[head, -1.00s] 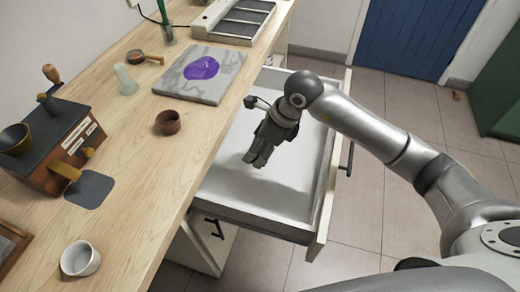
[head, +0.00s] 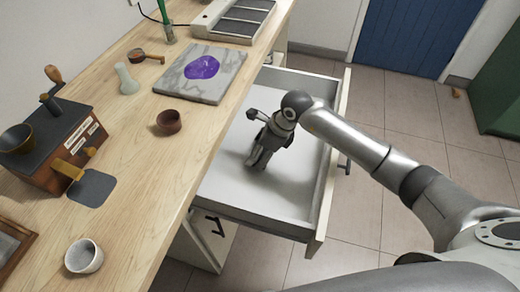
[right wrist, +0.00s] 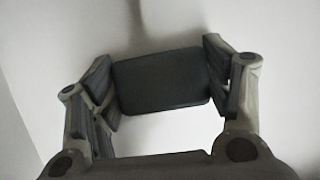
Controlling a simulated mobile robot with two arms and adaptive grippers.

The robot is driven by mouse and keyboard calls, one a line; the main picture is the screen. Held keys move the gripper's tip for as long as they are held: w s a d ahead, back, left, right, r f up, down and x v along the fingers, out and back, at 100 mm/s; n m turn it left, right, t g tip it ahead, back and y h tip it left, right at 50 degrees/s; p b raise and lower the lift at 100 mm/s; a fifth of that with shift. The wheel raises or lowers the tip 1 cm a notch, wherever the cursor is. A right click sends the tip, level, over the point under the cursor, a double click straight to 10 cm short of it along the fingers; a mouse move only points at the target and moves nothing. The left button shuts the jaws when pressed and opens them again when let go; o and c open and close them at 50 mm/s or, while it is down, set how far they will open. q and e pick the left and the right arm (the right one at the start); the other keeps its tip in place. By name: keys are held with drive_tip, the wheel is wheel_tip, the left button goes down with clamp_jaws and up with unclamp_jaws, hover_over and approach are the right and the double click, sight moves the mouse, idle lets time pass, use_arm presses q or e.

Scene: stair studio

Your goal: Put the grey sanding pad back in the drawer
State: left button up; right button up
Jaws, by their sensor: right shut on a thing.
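The grey sanding pad (right wrist: 160,81) is a dark grey slab with rounded corners, held between the two fingers of my right gripper (right wrist: 161,82) in the right wrist view. Pale drawer surface shows around and behind it. In the head view my right gripper (head: 257,160) points down inside the open drawer (head: 225,188), near its middle. The pad is hard to make out there against the dark fingers. I cannot tell whether the pad touches the drawer floor. My left gripper is not in view.
The drawer is pulled out from the wooden bench (head: 140,155), and its floor looks otherwise empty. On the bench are a marbled slab (head: 190,85) with a purple patch, a brown cup (head: 169,122), a white cup (head: 84,257), a grinder (head: 50,145) and a dark square mat (head: 92,188).

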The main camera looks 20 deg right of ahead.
drive_tip(key=shift+f, duration=0.25)
drive_tip(key=o, duration=1)
drive_tip(key=shift+r, duration=0.1)
drive_tip(key=shift+r, duration=0.15)
drive_tip(key=shift+d+r, duration=0.1)
drive_tip(key=shift+r, duration=0.15)
drive_tip(key=v, duration=1.1)
drive_tip(key=shift+s+r, duration=0.15)
drive_tip(key=shift+r, duration=0.1)
